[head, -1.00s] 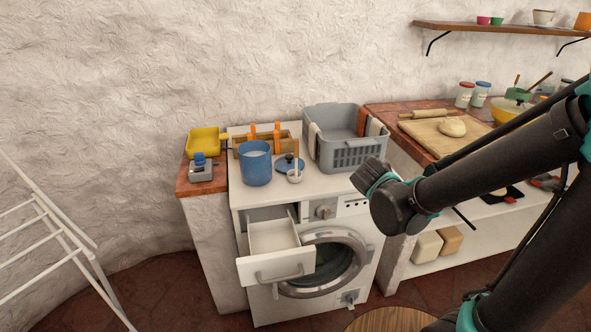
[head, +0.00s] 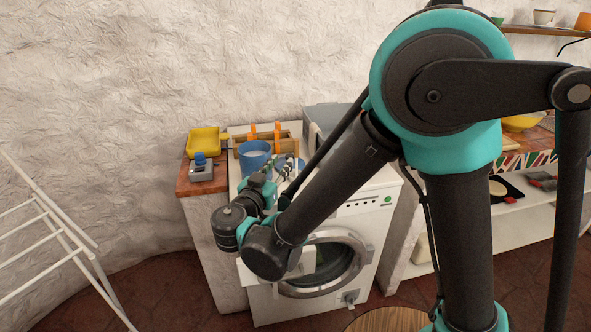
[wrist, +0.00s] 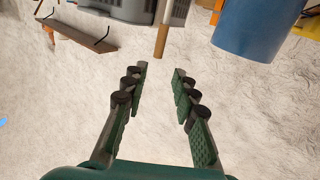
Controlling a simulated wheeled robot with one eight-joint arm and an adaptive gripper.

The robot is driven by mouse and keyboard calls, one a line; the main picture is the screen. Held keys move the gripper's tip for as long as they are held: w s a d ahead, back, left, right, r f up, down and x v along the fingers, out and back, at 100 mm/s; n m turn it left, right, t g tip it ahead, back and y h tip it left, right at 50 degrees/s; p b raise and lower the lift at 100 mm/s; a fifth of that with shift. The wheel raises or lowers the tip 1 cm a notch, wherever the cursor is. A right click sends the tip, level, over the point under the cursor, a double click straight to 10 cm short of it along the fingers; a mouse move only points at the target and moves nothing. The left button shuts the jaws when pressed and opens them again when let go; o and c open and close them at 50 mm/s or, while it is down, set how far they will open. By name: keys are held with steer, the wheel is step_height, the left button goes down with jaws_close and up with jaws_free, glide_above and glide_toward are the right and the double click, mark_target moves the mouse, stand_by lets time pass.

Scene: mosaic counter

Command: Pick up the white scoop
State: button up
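My gripper (wrist: 159,70) is open and empty in the wrist view, its two ridged fingers apart. A tan rod-like handle (wrist: 161,40) with a paler upper part, apparently the white scoop's, points toward the gap between the fingertips. It lies just beyond them, and I see no contact. The scoop's bowl is not visible in the wrist view. In the head view my gripper (head: 282,174) is over the washing machine top, beside the blue tub (head: 254,157), and hides most of the scoop. The tub also shows at the upper right of the wrist view (wrist: 255,28).
A grey basket (head: 318,118) stands behind my arm, and a wooden rack with orange parts stands behind the tub. A yellow tray (head: 203,141) and a small grey device with a blue top (head: 200,170) are at left. The open drawer below is mostly hidden.

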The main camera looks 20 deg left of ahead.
steer(key=w, duration=1.6)
steer(key=shift+w+d+r, duration=0.15)
steer(key=shift+w+d, duration=0.2)
steer(key=shift+d, duration=0.05)
jaws_close()
